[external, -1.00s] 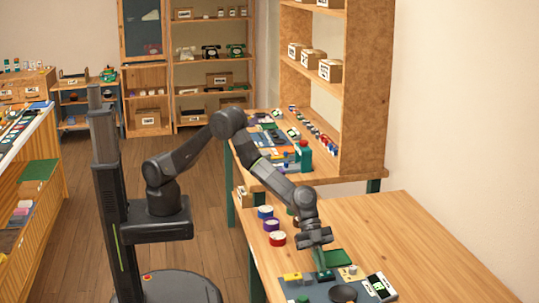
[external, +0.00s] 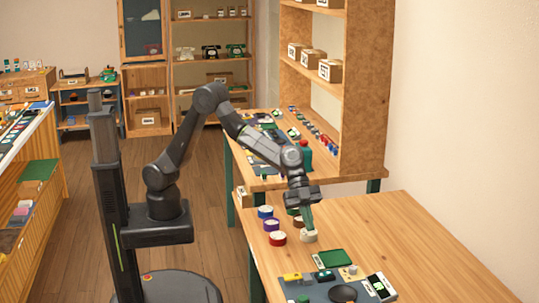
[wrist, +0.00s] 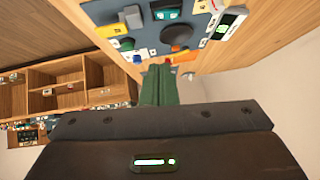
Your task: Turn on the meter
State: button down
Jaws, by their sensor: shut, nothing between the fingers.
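A white handheld device with a dark end and a small green display, probably the meter, (external: 381,286) lies at the right edge of the grey-blue work mat (external: 318,293). It also shows in the wrist view (wrist: 232,20) at the upper right, its display green. My gripper (external: 310,230) points down, farther back on the table than the mat and apart from the device. Its green fingers (wrist: 159,70) are together with nothing between them. In the external view the fingertips overlap a pale roll; I cannot tell whether they touch it.
A green board (external: 335,258), a yellow part (external: 292,277) and a dark round piece (external: 342,294) are on or by the mat. Red (external: 278,239), purple (external: 271,225) and blue (external: 265,212) rolls stand along the table's left side. The table's right part is clear.

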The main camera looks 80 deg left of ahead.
jog(key=shift+w+r+m+t+p, duration=0.2)
jog(key=shift+w+m+t+p, duration=0.15)
jog(key=shift+w+p, duration=0.45)
jog(key=shift+s+d+f, duration=0.1)
jog(key=shift+d, duration=0.05)
jog(key=p, duration=0.3)
send_over(329, 274)
jog(key=s+a, duration=0.1)
jog(key=a, duration=0.2)
jog(key=f, duration=0.6)
jog(key=shift+s+f, duration=0.15)
jog(key=shift+s, duration=0.05)
jog(key=f, duration=0.3)
jog(key=shift+w+d+f, duration=0.15)
jog(key=shift+w, duration=0.2)
jog(key=shift+w+f, duration=0.1)
jog(key=shift+f, duration=0.45)
